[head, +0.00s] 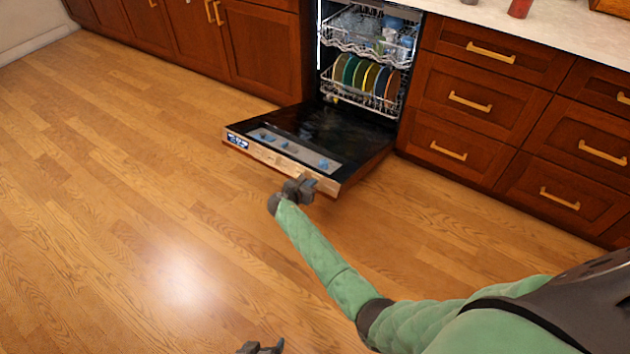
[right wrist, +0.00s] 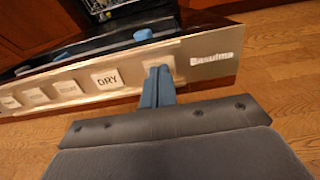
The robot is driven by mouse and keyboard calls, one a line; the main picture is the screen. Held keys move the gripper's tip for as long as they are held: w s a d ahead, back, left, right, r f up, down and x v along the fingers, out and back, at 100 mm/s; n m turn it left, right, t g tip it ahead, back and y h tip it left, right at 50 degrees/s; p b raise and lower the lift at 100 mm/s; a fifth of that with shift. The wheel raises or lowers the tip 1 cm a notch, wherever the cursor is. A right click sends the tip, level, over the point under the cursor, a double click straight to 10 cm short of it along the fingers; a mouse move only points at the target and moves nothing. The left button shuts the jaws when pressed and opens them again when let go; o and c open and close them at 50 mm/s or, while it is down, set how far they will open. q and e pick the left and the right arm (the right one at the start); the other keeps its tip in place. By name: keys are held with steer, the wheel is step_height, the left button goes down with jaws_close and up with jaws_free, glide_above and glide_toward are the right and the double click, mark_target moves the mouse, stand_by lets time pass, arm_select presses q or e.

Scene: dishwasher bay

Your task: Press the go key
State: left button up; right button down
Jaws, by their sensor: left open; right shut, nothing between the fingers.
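The dishwasher door (head: 340,145) is folded down flat in the head view, with a control panel (right wrist: 125,75) along its front edge. In the right wrist view the panel bears a row of pale keys, including a DRY key (right wrist: 107,78). The rightmost key (right wrist: 157,60), beside the Basulma lettering, is mostly covered by my right gripper (right wrist: 159,72), so its label is hidden. My right gripper is shut and empty, its tips at this key; I cannot tell whether they touch. My left gripper (head: 262,347) is open at the bottom edge of the head view.
The racks (head: 365,75) hold several coloured plates below and glassware above. Blue fittings (head: 323,164) sit on the door's inner strip. A small display (head: 238,140) is at the door's left corner. Wooden drawers (head: 480,100) flank the right. The floor in front is clear.

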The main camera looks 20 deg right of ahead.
steer(key=shift+p+v, duration=1.85)
steer(key=shift+v, duration=1)
